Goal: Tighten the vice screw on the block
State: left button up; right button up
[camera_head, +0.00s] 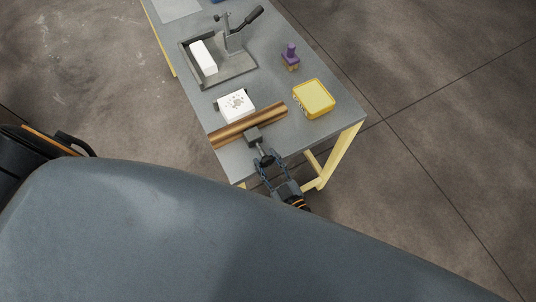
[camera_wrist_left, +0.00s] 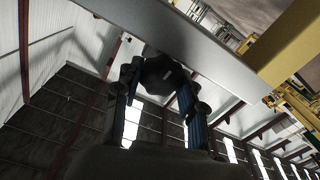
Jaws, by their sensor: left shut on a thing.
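The vice stands at the table's near end, with a long copper-brown bar (camera_head: 248,126) across it and a dark screw housing (camera_head: 253,135) on its near side. The white block (camera_head: 236,104), with dark marks on top, sits just behind the bar. A short screw shaft (camera_head: 260,149) comes out toward me. My left gripper (camera_head: 266,162) is shut on the screw's dark end. In the left wrist view my left gripper (camera_wrist_left: 158,88) has its two fingers around a dark rounded knob (camera_wrist_left: 163,72) by the table edge. The fingers partly hide the knob. My right gripper is not in view.
On the grey table (camera_head: 272,98) are a yellow box (camera_head: 313,98) at the right, a purple-topped stamp (camera_head: 291,56), and a dark tray (camera_head: 234,80) with a white block (camera_head: 203,57) and a lever press (camera_head: 236,38). Open floor lies right of the table.

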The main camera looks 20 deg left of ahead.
pick_arm(q)
jog(key=m+b, duration=0.1)
jog(key=m, duration=0.1)
jog(key=shift+f+m, duration=0.1)
jog(key=shift+m, duration=0.3)
jog(key=shift+w+m+b, duration=0.15)
jog(key=shift+m+b, duration=0.75)
jog(key=shift+m, duration=0.7)
jog(key=o, duration=1.2)
jog(key=shift+r, duration=0.25)
notch_tip(320, 180, up, 10)
jog(key=shift+f, duration=0.15)
